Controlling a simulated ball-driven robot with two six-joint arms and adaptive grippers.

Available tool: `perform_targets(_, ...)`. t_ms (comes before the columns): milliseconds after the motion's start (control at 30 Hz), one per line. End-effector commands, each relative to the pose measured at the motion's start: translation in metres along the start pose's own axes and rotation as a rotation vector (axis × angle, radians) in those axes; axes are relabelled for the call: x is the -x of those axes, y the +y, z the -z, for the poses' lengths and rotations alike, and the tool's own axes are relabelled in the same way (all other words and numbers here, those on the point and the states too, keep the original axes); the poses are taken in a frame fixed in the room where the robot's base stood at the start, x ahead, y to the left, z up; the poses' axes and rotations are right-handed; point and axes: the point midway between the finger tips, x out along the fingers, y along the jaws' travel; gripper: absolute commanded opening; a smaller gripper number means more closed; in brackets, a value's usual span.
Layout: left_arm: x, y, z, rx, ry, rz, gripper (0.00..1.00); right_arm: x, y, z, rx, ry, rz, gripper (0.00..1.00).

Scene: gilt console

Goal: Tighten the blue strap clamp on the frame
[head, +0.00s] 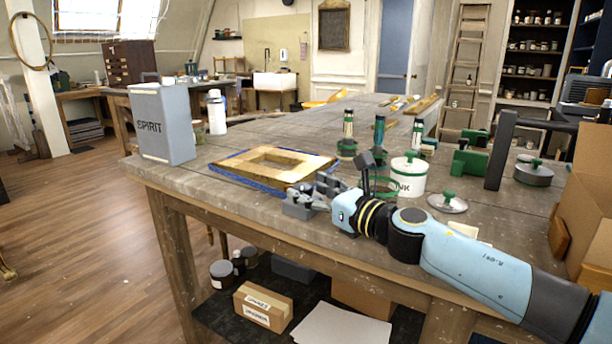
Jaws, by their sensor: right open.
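A pale wooden frame (272,163) lies flat near the table's front edge. The blue strap (239,179) runs along its outer sides at the table surface. A small grey block (297,207), perhaps the strap's clamp body, sits by the frame's near right corner, partly hidden by my gripper. My right gripper (308,192) is open at that corner, its fingers pointing left and close to the grey block. I cannot tell whether they touch it. My left gripper is not in view.
A grey SPIRIT can (162,124) and a white bottle (217,112) stand left of the frame. A white INK pot (408,176), a metal lid (447,203) and green-based tools (347,135) stand to the right. A cardboard box (592,200) is at far right.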

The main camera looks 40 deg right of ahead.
Motion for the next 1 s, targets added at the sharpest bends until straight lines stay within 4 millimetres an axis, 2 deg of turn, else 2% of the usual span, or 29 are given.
perform_targets(167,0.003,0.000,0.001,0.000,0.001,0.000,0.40,-0.016,0.000,0.001,0.000,0.000,0.000,0.62)
perform_targets(467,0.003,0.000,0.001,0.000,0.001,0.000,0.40,-0.018,0.000,0.002,0.001,0.001,0.000,0.62)
perform_targets(900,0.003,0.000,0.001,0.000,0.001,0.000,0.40,-0.018,0.000,0.002,0.001,0.001,0.000,0.06)
perform_targets(1000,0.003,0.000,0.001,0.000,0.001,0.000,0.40,-0.018,0.000,0.001,0.000,0.001,0.002,0.06)
